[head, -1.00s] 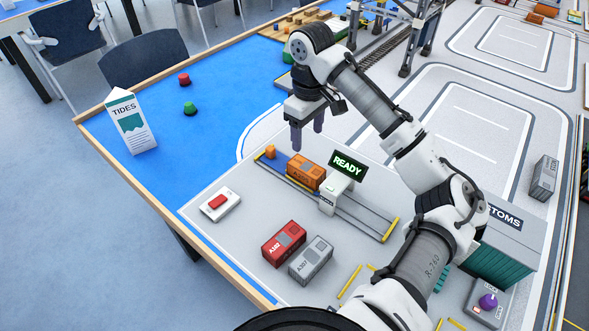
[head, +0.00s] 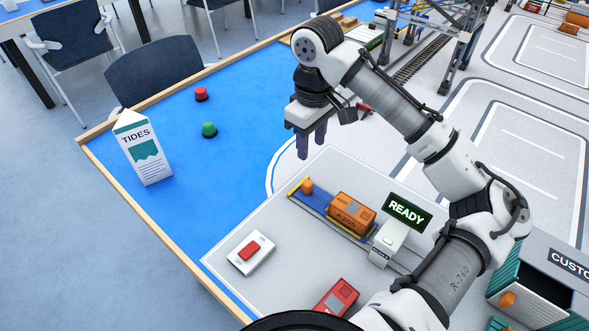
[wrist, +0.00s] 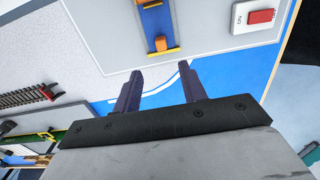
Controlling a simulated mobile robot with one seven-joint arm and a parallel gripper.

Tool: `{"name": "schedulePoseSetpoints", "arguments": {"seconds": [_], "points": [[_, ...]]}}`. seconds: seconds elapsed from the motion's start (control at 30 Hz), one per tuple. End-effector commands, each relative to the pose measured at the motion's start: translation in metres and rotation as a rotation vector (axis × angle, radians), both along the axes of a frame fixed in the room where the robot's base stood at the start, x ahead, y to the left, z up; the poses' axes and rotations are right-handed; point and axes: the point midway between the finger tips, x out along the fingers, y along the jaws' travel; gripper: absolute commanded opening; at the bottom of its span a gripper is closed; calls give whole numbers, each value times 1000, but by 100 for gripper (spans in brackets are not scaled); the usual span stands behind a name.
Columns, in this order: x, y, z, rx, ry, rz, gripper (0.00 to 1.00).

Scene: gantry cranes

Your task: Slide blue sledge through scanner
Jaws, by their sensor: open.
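The blue sledge (head: 322,203) sits on a track with yellow end stops. It bears an orange knob (head: 307,187) at its far-left end and an orange container (head: 351,213) marked A205. The scanner (head: 388,243) straddles the track right of the container, and its sign (head: 403,210) reads READY in green. My gripper (head: 311,148) is open and empty, fingers down, above and beyond the knob's end of the track. In the wrist view the knob (wrist: 160,43) and the sledge (wrist: 156,20) lie ahead of the spread fingertips (wrist: 160,68), apart from them.
A white box with a red switch (head: 249,252) stands left of the track. A red container (head: 337,298) is in front. A TIDES carton (head: 144,149) and red (head: 201,94) and green (head: 209,130) buoys stand on the blue area. A teal customs shed (head: 545,285) is at right.

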Motion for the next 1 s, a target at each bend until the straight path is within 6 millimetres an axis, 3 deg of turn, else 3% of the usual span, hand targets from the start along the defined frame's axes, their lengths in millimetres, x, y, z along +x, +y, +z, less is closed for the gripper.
{"name": "schedulePoseSetpoints", "arguments": {"seconds": [0.27,0.8,1.0], "points": [[-5,-1,-9,-2,4,-2,42],[-6,-1,-112,-1,4,0,42],[-5,0,-133,0,2,0,42]]}}
